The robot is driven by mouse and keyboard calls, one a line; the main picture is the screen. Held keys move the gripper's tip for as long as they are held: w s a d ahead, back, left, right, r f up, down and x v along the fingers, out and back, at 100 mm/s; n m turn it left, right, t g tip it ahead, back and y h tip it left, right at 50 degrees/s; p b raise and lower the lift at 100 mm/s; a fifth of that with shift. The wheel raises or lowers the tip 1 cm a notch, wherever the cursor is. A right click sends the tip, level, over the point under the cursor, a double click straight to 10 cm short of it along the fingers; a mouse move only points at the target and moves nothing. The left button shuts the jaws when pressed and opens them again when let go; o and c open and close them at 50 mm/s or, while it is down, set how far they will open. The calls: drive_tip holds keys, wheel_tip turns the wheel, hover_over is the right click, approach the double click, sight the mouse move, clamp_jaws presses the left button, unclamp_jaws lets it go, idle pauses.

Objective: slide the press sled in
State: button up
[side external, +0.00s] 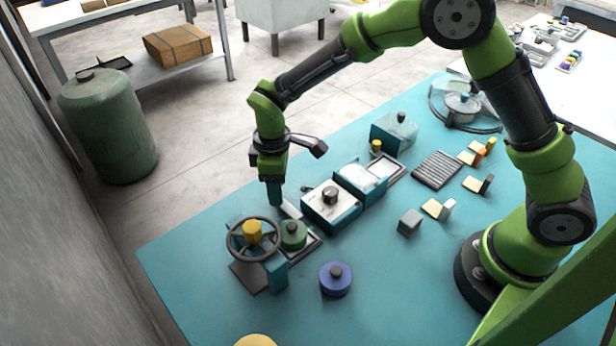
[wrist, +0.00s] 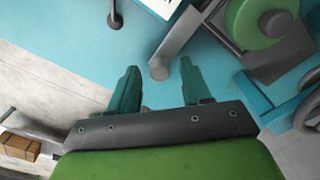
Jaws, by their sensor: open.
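The press (side external: 262,270) has a dark handwheel (side external: 229,247) with a yellow hub, at the front left of the teal table. Behind it is the press sled, a dark grey plate (side external: 310,244) carrying a green disc (side external: 293,236) with a dark knob. A light grey handle (side external: 291,209) sticks out from the sled. My gripper (side external: 275,203) points down beside this handle. In the wrist view my gripper (wrist: 158,66) is open, and the handle's rounded end (wrist: 159,69) appears between the fingertips. I cannot tell whether they touch. The green disc (wrist: 262,20) shows at upper right there.
A teal box with a white top (side external: 318,206) and dark knob stands close to the right. A blue disc (side external: 335,279) and a grey cube (side external: 409,222) lie on the table. The front middle of the table is mostly clear.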

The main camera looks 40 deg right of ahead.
drive_tip(key=shift+f, duration=0.2)
clamp_jaws()
idle(0.3)
drive_tip(key=a, duration=0.8)
drive_tip(key=shift+a, duration=0.3)
unclamp_jaws()
